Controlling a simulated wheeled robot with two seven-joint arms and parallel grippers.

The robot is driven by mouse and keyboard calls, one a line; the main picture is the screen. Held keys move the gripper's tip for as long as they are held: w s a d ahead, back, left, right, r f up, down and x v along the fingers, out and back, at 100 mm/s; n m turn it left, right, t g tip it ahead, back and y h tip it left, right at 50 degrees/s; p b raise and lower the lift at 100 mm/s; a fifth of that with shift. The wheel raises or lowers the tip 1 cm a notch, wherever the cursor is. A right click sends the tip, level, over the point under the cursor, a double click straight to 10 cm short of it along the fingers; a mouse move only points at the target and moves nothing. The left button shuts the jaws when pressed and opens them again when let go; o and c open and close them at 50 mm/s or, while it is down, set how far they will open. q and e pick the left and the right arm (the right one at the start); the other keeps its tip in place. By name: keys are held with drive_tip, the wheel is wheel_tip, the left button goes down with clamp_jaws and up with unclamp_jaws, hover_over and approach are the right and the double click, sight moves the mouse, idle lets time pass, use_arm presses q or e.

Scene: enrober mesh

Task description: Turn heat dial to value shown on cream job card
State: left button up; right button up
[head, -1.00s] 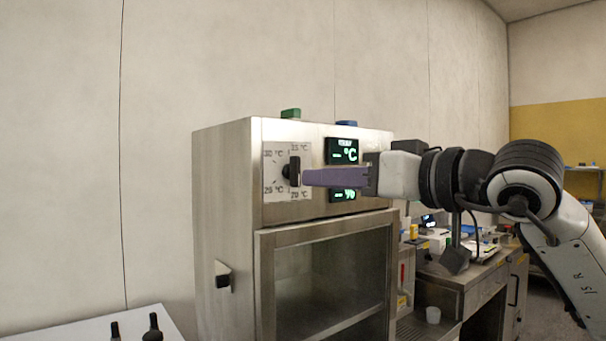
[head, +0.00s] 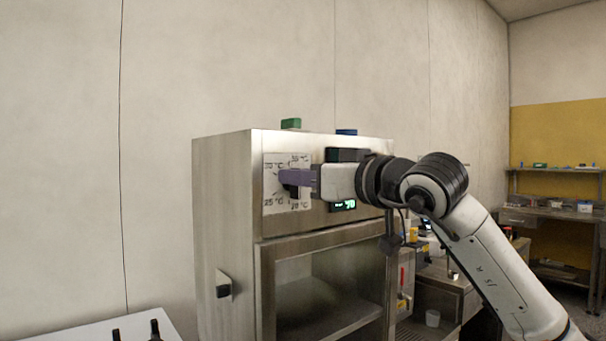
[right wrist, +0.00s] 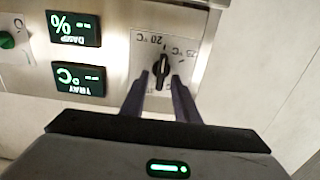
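The heat dial is a black knob (right wrist: 161,70) on a white scale plate (head: 273,172) at the upper left of the steel cabinet's front. Temperature marks in °C ring it. In the right wrist view the knob stands nearly upright in the picture, but I cannot tell its exact setting. My right gripper (head: 290,178) is at the dial. In the right wrist view its two fingers (right wrist: 160,80) are open, one on each side of the knob, with gaps visible. In the head view the gripper hides part of the dial. I see no cream job card. My left gripper is not in view.
Two lit displays (right wrist: 76,78) sit beside the dial. A green block (head: 291,123) and a blue one (head: 346,132) are on the cabinet top. A white table (head: 80,332) with dark objects is at lower left. A workbench (head: 440,275) stands to the right.

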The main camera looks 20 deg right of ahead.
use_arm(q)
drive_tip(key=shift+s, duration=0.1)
use_arm(e)
drive_tip(key=shift+c, duration=0.4)
clamp_jaws()
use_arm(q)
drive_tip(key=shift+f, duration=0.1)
